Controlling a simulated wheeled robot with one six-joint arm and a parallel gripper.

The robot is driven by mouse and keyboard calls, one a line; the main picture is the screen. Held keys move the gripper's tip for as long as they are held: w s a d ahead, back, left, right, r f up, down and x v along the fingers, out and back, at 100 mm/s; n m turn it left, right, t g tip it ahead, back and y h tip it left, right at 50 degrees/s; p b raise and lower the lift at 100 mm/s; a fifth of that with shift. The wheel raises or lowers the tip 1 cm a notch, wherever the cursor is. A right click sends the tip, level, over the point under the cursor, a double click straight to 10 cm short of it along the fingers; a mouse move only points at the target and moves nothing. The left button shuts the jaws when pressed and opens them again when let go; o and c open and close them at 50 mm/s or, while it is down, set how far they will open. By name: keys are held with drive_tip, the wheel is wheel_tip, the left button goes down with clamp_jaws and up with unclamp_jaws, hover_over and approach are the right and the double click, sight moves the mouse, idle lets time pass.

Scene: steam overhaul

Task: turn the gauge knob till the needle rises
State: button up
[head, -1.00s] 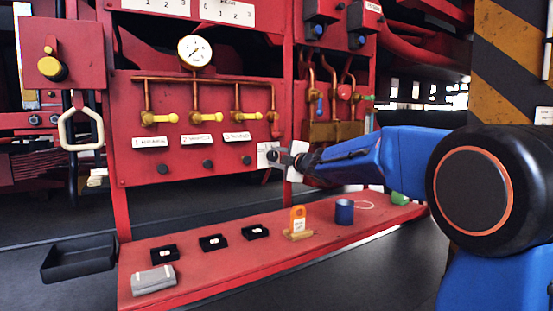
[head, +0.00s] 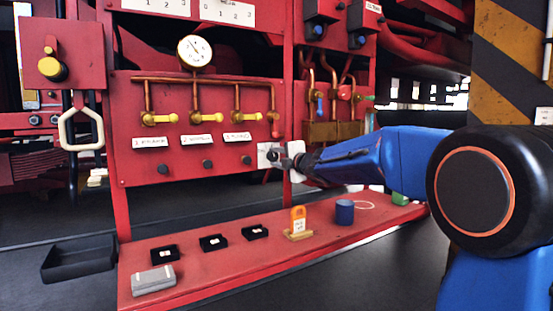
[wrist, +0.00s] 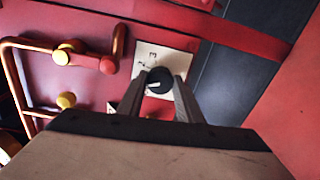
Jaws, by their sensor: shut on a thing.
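The gauge knob is a round black knob (wrist: 159,80) on a pale square plate (wrist: 150,62), with a light pointer mark on its face. My gripper (wrist: 160,88) is shut on the knob, one finger on each side, in the wrist view. In the head view my gripper (head: 284,160) reaches the plate from the right and partly hides it. The white round gauge (head: 195,51) stands above the copper pipes, and its needle points to the upper left.
Copper pipes with yellow valves (head: 158,118) run along the red panel, with labels below. A red shelf (head: 190,280) holds black trays (head: 213,243), a grey case (head: 153,280), an orange tag (head: 298,218) and a blue cup (head: 344,211).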

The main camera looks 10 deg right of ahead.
drive_tip(key=shift+f, duration=0.15)
drive_tip(key=o, duration=1)
drive_tip(key=shift+o, duration=0.2)
drive_tip(key=shift+s, duration=0.1)
drive_tip(key=v, duration=1.7)
drive_tip(key=shift+s+d, duration=0.1)
drive_tip(key=shift+d, duration=0.05)
